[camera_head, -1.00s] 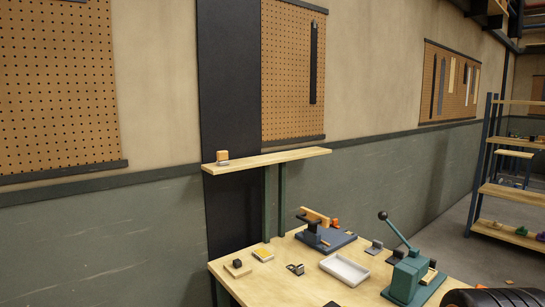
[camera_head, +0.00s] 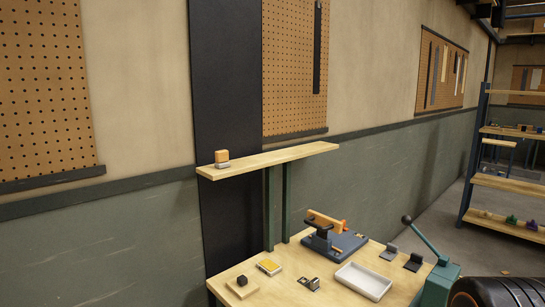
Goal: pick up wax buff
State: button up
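I cannot tell for sure which object is the wax buff. A small block with a tan-orange top and a pale grey base (camera_head: 222,159) stands upright near the left end of the wooden wall shelf (camera_head: 275,157). A small yellow-topped block (camera_head: 269,266) lies on the workbench (camera_head: 285,283) below. A dark cube on a wooden base (camera_head: 242,282) sits to its left. My gripper's fingers are not in view; only a dark ribbed part, apparently of my arm, shows at the bottom right, well apart from the shelf.
The bench also holds a blue-based fixture with an orange bar (camera_head: 335,243), a white tray (camera_head: 363,281), small dark brackets (camera_head: 413,262) and a green lever press (camera_head: 440,283). Pegboards hang on the wall. A shelving rack (camera_head: 497,183) stands right. The wall shelf's right part is clear.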

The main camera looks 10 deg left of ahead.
aim_at(221, 156)
jog(key=i+j, duration=0.45)
jog(key=j, duration=0.25)
jog(key=i+j+z, duration=0.1)
jog(key=i+j, duration=0.15)
jog(key=j, duration=0.15)
jog(key=i+j, duration=0.2)
jog(key=j, duration=0.15)
